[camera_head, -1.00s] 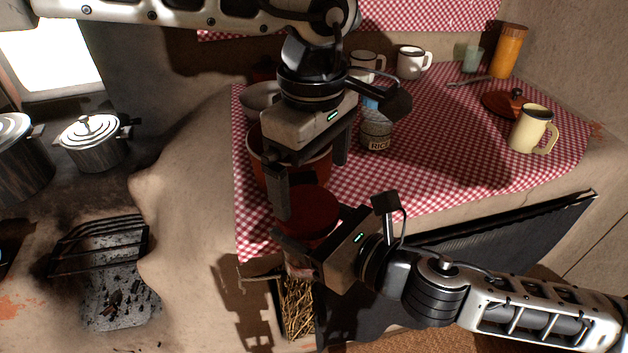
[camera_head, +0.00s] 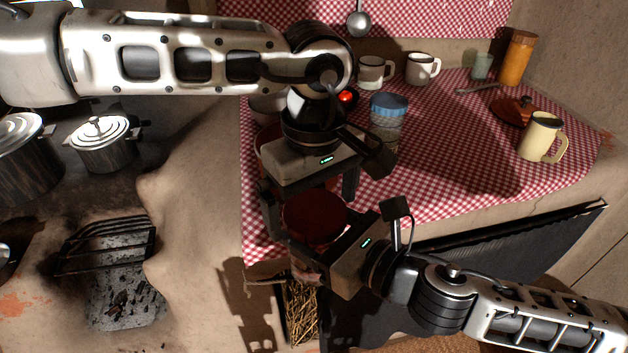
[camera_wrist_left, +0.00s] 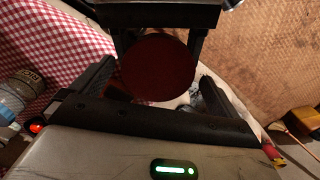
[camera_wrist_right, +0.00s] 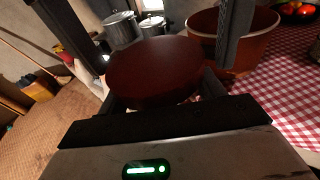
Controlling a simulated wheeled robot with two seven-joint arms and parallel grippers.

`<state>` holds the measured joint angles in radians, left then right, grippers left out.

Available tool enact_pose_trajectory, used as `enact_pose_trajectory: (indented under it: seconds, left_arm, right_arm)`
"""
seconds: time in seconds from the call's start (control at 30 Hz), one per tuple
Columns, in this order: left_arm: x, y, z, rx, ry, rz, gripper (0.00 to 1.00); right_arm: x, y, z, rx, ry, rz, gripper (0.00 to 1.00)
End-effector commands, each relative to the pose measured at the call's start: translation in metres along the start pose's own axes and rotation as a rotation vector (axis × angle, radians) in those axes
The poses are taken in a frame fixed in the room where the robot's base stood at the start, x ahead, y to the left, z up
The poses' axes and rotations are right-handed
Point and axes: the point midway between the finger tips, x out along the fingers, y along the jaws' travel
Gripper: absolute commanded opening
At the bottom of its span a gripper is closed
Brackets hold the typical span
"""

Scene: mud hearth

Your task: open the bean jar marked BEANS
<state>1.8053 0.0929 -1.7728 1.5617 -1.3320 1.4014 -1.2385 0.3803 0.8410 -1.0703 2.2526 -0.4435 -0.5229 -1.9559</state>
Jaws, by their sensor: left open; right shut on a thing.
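My right gripper (camera_head: 306,258) is shut on the jar's body below the lid. My left gripper (camera_head: 310,205) is open above the jar, its fingers pointing down on either side of the lid.
A blue-lidded jar (camera_head: 388,108) stands behind the grippers; its label reads RICE in the left wrist view (camera_wrist_left: 25,82). A big red-brown bowl (camera_wrist_right: 255,45) is close beside the jar. Mugs (camera_head: 541,138) stand farther back and right. The checked cloth's middle right is clear.

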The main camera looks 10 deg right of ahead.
Motion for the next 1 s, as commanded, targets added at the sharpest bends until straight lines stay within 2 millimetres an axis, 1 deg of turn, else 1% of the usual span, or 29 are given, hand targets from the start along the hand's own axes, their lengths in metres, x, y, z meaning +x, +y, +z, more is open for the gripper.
enact_pose_trajectory:
  seconds: [0.1, 0.3, 0.33, 0.37, 0.4, 0.47, 0.5, 0.63, 0.8, 0.87, 1.0]
  left_arm:
    - [0.004, -0.0001, 0.0001, 0.0, 0.001, 0.0, 1.0]
    - [0.0043, 0.0, 0.0001, 0.0, 0.001, 0.0, 1.0]
    - [0.0043, 0.0, 0.0001, 0.0, 0.001, 0.0, 0.97]
    - [0.0042, 0.0, 0.0001, 0.0, 0.001, 0.0, 0.89]
    - [0.0042, 0.0001, 0.0001, 0.0, 0.0, 0.0, 0.78]
    - [0.0042, 0.0, 0.0001, 0.0, 0.0, 0.0, 0.61]
    - [0.0042, -0.0001, 0.0001, 0.0, 0.0, 0.0, 0.56]
    - [0.0043, -0.0004, 0.0, -0.027, 0.0, -0.001, 0.56]
    - [0.0042, -0.0007, 0.0, -0.231, 0.001, -0.002, 0.56]
    - [0.0042, -0.0007, 0.0001, -0.28, 0.001, -0.002, 0.56]
    - [0.0041, -0.001, 0.0001, -0.304, 0.001, -0.003, 0.56]
  right_arm:
    - [0.0, 0.0001, 0.0014, -0.001, -0.003, 0.001, 0.04]
    - [0.0, 0.0001, 0.0014, -0.001, -0.003, 0.001, 0.04]
    - [0.0, 0.0001, 0.0014, -0.001, -0.003, 0.001, 0.04]
    - [0.0, 0.0001, 0.0014, -0.001, -0.003, 0.001, 0.04]
    - [0.0, 0.0001, 0.0014, -0.001, -0.003, 0.001, 0.04]
    - [0.0001, -0.0001, 0.0013, -0.001, -0.003, 0.0, 0.04]
    - [0.0001, -0.0002, 0.0013, -0.001, -0.003, 0.0, 0.04]
    - [0.0001, -0.0007, 0.0011, -0.001, -0.002, -0.002, 0.04]
    - [0.0002, -0.0013, 0.0009, -0.002, -0.001, -0.004, 0.04]
    - [0.0002, -0.0015, 0.0008, -0.002, -0.001, -0.004, 0.04]
    - [0.0002, -0.002, 0.0006, -0.002, -0.001, -0.006, 0.04]
